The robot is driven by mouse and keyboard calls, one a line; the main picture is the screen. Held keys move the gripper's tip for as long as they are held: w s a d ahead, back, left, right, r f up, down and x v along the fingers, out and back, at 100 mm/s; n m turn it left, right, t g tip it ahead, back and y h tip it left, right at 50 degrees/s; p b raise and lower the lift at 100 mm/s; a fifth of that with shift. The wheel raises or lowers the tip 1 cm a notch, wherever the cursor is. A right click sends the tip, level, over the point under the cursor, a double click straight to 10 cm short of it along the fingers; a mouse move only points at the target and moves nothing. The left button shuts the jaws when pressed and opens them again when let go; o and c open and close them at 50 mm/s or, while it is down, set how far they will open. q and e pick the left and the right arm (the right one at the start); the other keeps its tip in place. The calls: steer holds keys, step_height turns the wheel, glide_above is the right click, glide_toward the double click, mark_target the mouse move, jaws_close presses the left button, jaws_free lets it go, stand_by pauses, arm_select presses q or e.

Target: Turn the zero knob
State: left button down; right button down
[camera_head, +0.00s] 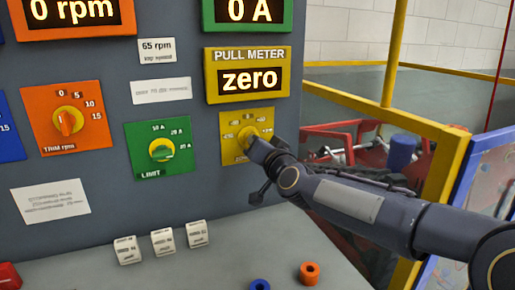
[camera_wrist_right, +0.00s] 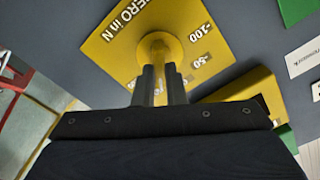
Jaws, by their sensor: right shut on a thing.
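The zero knob (camera_wrist_right: 160,48) is yellow and sits on a yellow plate (camera_wrist_right: 120,38) marked "ZERO in N" with number labels. In the head view the same plate (camera_head: 232,152) is on the grey panel, below the pull meter display (camera_head: 247,79), which reads "zero". My right gripper (camera_wrist_right: 160,80) is shut on the knob, with one dark finger on each side of it. In the head view the right gripper (camera_head: 256,148) hides part of the knob and the plate's right side. My left gripper is not in view.
A yellow frame (camera_head: 445,160) stands at the right.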

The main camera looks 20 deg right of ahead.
steer(key=shift+m, duration=0.5)
steer(key=c, duration=1.5)
jaws_free()
steer(key=s, duration=0.8)
steer(key=shift+a, duration=0.2)
steer(key=shift+w, duration=0.1)
